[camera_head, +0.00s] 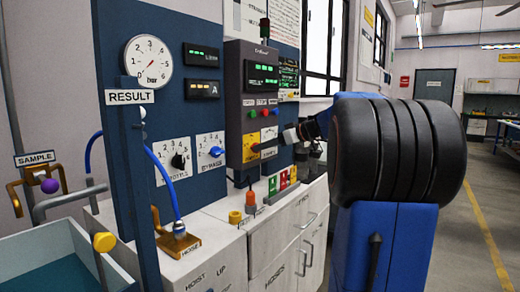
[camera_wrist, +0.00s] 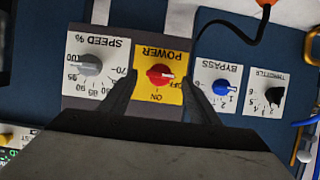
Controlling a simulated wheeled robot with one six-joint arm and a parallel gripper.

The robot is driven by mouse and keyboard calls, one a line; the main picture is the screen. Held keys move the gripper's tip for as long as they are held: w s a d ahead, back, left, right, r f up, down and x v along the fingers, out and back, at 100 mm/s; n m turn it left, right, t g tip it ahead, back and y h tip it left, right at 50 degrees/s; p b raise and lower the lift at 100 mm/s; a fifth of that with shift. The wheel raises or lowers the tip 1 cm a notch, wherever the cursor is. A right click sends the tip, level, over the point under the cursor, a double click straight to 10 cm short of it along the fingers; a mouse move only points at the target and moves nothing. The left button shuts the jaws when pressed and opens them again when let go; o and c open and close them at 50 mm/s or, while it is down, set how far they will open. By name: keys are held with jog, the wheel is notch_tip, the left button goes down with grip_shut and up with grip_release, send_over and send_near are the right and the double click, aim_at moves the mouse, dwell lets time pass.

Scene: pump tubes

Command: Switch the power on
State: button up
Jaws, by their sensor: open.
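The power switch is a red knob (camera_wrist: 160,75) on a yellow plate (camera_wrist: 147,95) marked POWER, OFF and ON, upside down in the wrist view. Its pale pointer lies toward the right, by the OFF mark. My gripper (camera_wrist: 160,78) is open, with one dark finger on each side of the knob in this view. I cannot tell whether a finger touches it. In the head view the yellow power plate (camera_head: 249,149) is on the dark panel, and my gripper (camera_head: 291,136) shows to its right.
A white speed dial plate (camera_wrist: 97,67) is left of the power plate in the wrist view. The blue bypass knob (camera_wrist: 219,87) and black throttle knob (camera_wrist: 272,95) are right. A black cable (camera_wrist: 255,38) hangs above. In the head view, a counter (camera_head: 215,220) stands below.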

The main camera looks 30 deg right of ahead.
jog(key=shift+x, duration=1.95)
jog(key=c, duration=1.1)
jog(key=shift+o, duration=0.2)
